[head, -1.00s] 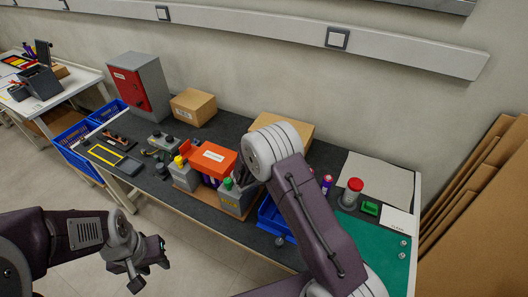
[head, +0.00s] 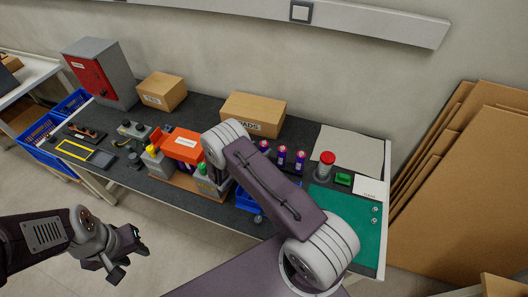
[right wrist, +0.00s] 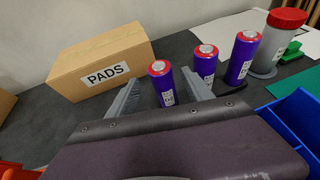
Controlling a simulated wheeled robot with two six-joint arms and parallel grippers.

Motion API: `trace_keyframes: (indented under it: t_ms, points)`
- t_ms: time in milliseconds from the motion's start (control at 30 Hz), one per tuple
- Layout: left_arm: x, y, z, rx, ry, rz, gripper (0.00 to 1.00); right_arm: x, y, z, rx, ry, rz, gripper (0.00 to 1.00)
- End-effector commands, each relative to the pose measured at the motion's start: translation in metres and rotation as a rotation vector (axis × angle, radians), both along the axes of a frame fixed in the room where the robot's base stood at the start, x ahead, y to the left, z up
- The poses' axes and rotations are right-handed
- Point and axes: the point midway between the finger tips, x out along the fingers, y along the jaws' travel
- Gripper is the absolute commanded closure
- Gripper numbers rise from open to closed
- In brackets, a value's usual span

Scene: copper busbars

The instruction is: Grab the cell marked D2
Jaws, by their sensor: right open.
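Three purple cells with silver tops stand upright on the dark bench mat. In the right wrist view they are a left cell (right wrist: 167,88), a middle cell (right wrist: 205,66) and a right cell (right wrist: 243,58). They also show in the head view as left (head: 264,147), middle (head: 281,157) and right (head: 299,160). Their markings are too small to read, so I cannot tell which is D2. My right gripper (right wrist: 160,98) is open, its fingers either side of the left cell in the picture; my arm hides it in the head view. My left gripper (head: 127,254) hangs off the bench front.
A cardboard box marked PADS (right wrist: 100,62) stands left of the cells. A grey cylinder with a red top (right wrist: 274,42) stands to their right. A blue bin (right wrist: 300,125) is at the front right. An orange-topped assembly (head: 182,146) stands to the left in the head view.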

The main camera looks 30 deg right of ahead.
Motion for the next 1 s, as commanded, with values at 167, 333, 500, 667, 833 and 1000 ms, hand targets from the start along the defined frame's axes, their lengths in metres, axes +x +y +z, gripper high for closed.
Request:
trace_keyframes:
  t_ms: [167, 333, 500, 667, 833, 1000]
  points:
    - [0.0, 0.0, 0.009, 0.0, 0.0, 0.0, 0.64, 0.012, -0.028, -0.01, 0.0, 0.0, -0.004, 0.41]
    - [0.0, 0.0, 0.009, 0.0, 0.0, 0.0, 0.64, 0.016, -0.034, -0.013, 0.0, 0.0, -0.001, 0.41]
    - [0.0, 0.0, 0.009, 0.0, 0.0, 0.0, 0.64, 0.016, -0.033, -0.013, 0.0, 0.0, -0.001, 0.55]
    - [0.0, 0.0, 0.009, 0.0, 0.0, 0.0, 0.64, 0.016, -0.033, -0.013, 0.0, 0.0, -0.001, 0.99]
    - [0.0, 0.0, 0.009, 0.0, 0.0, 0.0, 0.64, 0.017, -0.033, -0.012, -0.001, -0.001, -0.001, 1.0]
    - [0.0, 0.0, 0.009, 0.0, 0.0, 0.0, 0.64, 0.017, -0.033, -0.01, -0.001, -0.001, -0.001, 1.0]
